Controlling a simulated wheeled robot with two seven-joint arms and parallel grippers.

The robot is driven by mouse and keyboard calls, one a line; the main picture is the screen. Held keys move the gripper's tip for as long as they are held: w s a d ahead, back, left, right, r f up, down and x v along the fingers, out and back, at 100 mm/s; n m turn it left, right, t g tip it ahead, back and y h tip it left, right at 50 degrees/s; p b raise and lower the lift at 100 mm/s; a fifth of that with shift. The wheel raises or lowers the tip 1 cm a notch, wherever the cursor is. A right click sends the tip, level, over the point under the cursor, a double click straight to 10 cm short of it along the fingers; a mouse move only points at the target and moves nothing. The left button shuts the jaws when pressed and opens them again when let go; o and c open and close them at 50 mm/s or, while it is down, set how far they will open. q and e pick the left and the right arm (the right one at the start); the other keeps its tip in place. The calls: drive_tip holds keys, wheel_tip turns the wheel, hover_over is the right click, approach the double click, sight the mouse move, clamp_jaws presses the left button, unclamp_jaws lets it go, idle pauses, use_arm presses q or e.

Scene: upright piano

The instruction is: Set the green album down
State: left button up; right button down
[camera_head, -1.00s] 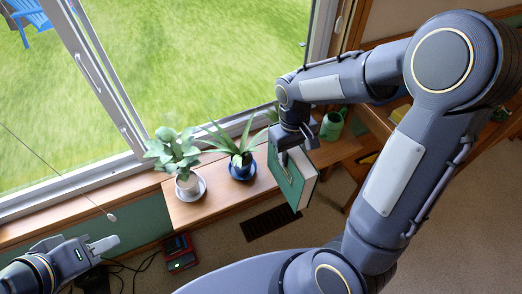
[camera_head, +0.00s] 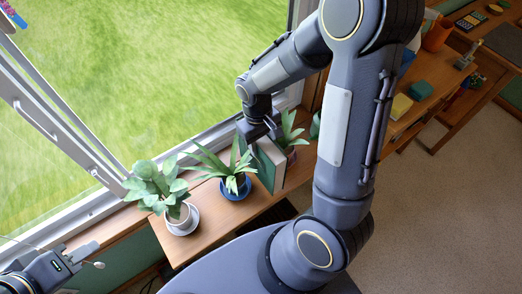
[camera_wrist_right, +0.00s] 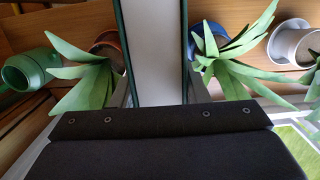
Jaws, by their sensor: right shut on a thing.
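The green album (camera_head: 270,166) is upright over the wooden window shelf, between the plant in the blue pot and another plant to its right. My right gripper (camera_head: 259,134) is shut on its upper edge. In the right wrist view the album (camera_wrist_right: 156,50) shows its pale page block between two green covers, with leaves close on both sides. I cannot tell whether its lower edge touches the shelf. My left gripper (camera_head: 84,252) is at the lower left, away from the shelf, its opening unclear.
The shelf (camera_head: 172,248) also holds a plant in a white pot (camera_head: 181,219). The blue pot (camera_head: 235,190) is just left of the album. A terracotta pot (camera_wrist_right: 106,44) and green watering can (camera_wrist_right: 27,70) are on its other side. The window is behind.

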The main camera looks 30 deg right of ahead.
drive_tip(key=shift+f, duration=1.9)
drive_tip(key=c, duration=1.3)
unclamp_jaws()
drive_tip(key=shift+f+b, duration=0.15)
drive_tip(key=shift+b, duration=0.15)
drive_tip(key=o, duration=0.5)
